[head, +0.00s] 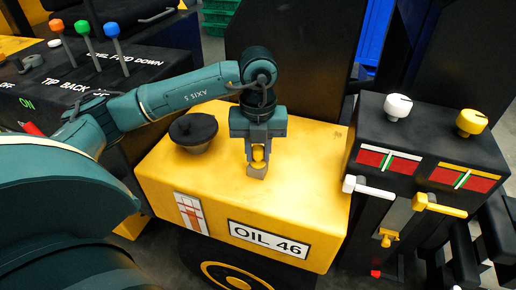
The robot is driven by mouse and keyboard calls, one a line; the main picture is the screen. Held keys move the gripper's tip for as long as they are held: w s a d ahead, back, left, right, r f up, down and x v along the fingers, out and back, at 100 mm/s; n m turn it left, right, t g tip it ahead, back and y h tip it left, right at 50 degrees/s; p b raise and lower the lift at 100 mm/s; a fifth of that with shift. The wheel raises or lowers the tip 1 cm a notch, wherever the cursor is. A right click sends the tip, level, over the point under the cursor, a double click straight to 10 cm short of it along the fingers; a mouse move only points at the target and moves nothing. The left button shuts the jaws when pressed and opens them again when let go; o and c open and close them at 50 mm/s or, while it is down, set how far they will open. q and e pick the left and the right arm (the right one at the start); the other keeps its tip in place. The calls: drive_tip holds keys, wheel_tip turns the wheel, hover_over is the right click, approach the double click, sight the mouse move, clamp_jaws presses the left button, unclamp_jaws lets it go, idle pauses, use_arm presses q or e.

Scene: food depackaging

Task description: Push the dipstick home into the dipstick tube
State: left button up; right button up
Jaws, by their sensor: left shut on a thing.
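My left gripper (258,152) points down over the top of the yellow housing and is shut on the yellow head of the dipstick (258,164). Directly below the head is a short grey-brown block (257,172), which looks like the mouth of the dipstick tube. The head seems to sit at or just above it; I cannot tell whether a gap is left. The rod of the dipstick is hidden. My right gripper is not in view.
A black cap (194,132) stands on the yellow housing (300,185), left of the gripper. A black console (430,135) with white and yellow knobs and levers stands at the right. Colored levers (84,30) stand at the upper left. The housing top right of the gripper is clear.

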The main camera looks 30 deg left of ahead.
use_arm(q)
drive_tip(key=o, duration=1.1)
drive_tip(key=shift+c, duration=0.2)
wheel_tip(320, 180, up, 13)
drive_tip(key=p, duration=0.2)
